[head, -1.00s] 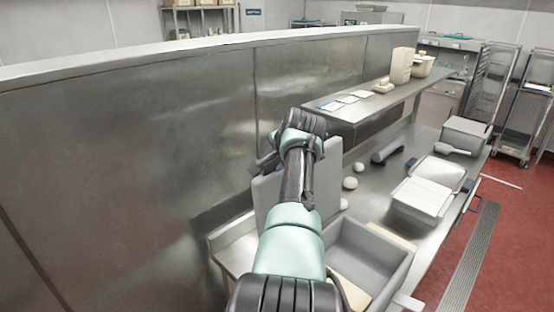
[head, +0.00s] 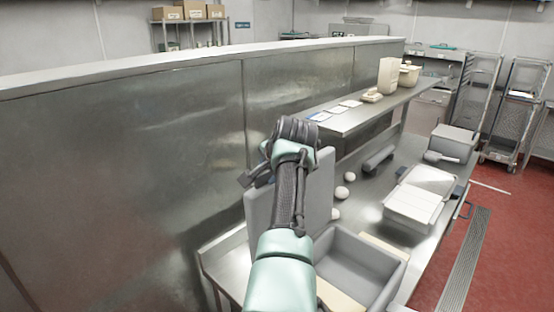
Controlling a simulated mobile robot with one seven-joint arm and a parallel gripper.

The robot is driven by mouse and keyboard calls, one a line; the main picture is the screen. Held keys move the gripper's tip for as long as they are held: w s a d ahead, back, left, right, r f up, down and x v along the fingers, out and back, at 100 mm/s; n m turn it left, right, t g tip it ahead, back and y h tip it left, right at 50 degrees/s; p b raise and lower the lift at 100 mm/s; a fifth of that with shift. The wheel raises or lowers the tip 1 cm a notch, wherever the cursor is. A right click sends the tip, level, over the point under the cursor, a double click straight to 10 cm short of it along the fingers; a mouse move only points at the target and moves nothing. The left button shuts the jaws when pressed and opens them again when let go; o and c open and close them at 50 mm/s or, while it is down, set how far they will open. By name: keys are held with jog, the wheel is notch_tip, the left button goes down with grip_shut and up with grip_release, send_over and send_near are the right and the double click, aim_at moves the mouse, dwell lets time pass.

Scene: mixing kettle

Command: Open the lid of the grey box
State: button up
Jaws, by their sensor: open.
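The grey box (head: 377,255) stands on the steel counter at the lower middle, to the right of my forearm. Its top is open and its inside shows. A flat grey panel (head: 321,187), which looks like its lid, stands upright at the box's left side, partly hidden behind my arm. My gripper (head: 248,179) is open at the panel's upper left edge, mostly hidden by my wrist. I cannot tell whether it touches the panel.
A tall steel partition (head: 120,180) runs along the left. Round white pieces (head: 342,192) and a dark grey roll-like object (head: 379,160) lie behind the box. A white-lidded tray (head: 418,203) and another grey box (head: 453,140) stand to the right. A shelf (head: 350,115) overhangs the counter.

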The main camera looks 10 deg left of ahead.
jog(key=b+v, duration=0.4)
jog(key=v, duration=0.7)
jog(key=shift+s+r+b, duration=0.3)
jog(key=shift+r+b, duration=0.05)
